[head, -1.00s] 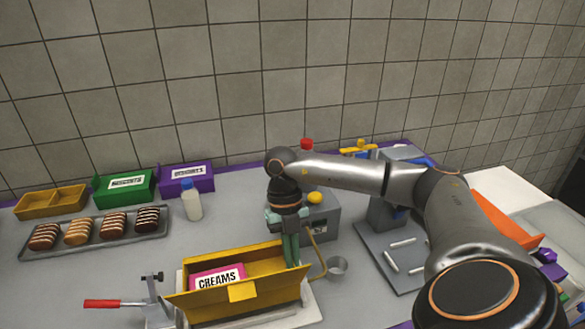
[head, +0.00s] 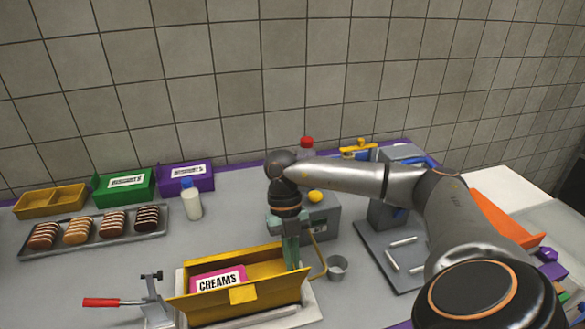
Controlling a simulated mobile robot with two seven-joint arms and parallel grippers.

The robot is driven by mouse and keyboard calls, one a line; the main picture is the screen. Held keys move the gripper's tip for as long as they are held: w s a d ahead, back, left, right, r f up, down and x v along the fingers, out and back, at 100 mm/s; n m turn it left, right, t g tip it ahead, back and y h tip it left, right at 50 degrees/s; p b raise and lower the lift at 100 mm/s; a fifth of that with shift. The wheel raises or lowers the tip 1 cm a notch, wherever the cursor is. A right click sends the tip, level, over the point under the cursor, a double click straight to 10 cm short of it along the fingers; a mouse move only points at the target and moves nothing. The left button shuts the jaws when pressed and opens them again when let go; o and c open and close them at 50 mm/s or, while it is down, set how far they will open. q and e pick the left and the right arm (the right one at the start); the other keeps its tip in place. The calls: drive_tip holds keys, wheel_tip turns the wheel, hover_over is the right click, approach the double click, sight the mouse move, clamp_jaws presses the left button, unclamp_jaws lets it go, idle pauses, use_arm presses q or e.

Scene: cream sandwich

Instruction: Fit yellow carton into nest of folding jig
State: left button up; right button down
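The yellow carton (head: 205,309) is open and sits on the light base of the folding jig (head: 313,317) at the bottom centre. A pink panel with a CREAMS label (head: 218,281) shows at its left inside. My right gripper (head: 291,262) points down at the carton's right end, with its green fingers at the carton's back right wall. Whether the fingers are shut on that wall is hard to tell. The jig's clamp with a red handle (head: 101,302) stands to the left of the carton. My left gripper is not in view.
A tray of cream sandwiches (head: 96,241) lies at the left. Behind it stand a small yellow box (head: 50,201), a green box (head: 124,187) and a purple box (head: 188,178). A bottle (head: 192,202) stands nearby. A grey machine (head: 322,219) and metal cup (head: 337,266) are close right of my gripper.

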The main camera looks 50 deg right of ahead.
drive_tip(key=shift+f+b, duration=0.6)
drive_tip(key=shift+f, duration=0.5)
drive_tip(key=c, duration=1)
unclamp_jaws()
drive_tip(key=v, duration=1.1)
drive_tip(key=shift+r, duration=0.4)
drive_tip(key=shift+w+d+r+p, duration=0.15)
drive_tip(key=shift+w+r+p, duration=0.05)
drive_tip(key=shift+r+p, duration=0.25)
drive_tip(key=shift+f, duration=0.1)
